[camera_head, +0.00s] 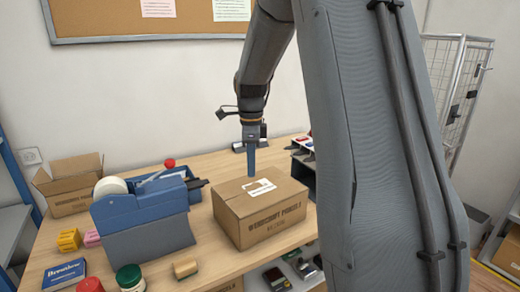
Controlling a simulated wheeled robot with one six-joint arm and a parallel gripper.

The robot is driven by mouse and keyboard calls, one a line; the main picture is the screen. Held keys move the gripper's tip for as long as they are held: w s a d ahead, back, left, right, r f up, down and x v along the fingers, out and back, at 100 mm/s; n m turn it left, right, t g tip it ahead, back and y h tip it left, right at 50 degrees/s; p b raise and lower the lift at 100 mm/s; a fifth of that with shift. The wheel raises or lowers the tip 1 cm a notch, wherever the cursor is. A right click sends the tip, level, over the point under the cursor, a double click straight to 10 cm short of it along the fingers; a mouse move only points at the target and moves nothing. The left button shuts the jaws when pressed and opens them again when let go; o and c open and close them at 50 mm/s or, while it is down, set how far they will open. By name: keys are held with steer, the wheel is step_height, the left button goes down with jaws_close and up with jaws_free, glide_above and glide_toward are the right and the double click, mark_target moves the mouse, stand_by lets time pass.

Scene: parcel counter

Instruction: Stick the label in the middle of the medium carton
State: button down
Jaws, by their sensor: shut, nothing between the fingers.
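A closed brown carton (261,224) with dark print on its front stands on the counter, right of the middle of the picture's lower half. A white label (261,189) with dark marks lies on its top face, around the middle. My gripper (251,173) points straight down with its blue fingers shut and empty. The fingertips are just above or at the back of the carton's top, close behind the label. I cannot tell whether they touch the carton.
A blue dispenser (145,215) with a white roll stands close left of the carton. An open carton (70,187) is at the back left. Small jars, blocks and a blue box (64,274) are at the front left. A dark organiser (302,166) stands behind right.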

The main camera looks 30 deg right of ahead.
steer(key=w+d+r+m, duration=0.2)
steer(key=w+d+m, duration=0.1)
steer(key=d+m, duration=0.15)
steer(key=m+b, duration=0.2)
steer(key=b, duration=0.2)
glide_above(259, 187)
step_height(259, 187, down, 6)
steer(key=shift+f, duration=0.2)
steer(key=shift+f, duration=0.25)
steer(key=shift+f+b, duration=0.35)
steer(key=shift+b, duration=0.05)
steer(key=shift+f+b, duration=0.35)
steer(key=shift+f, duration=0.55)
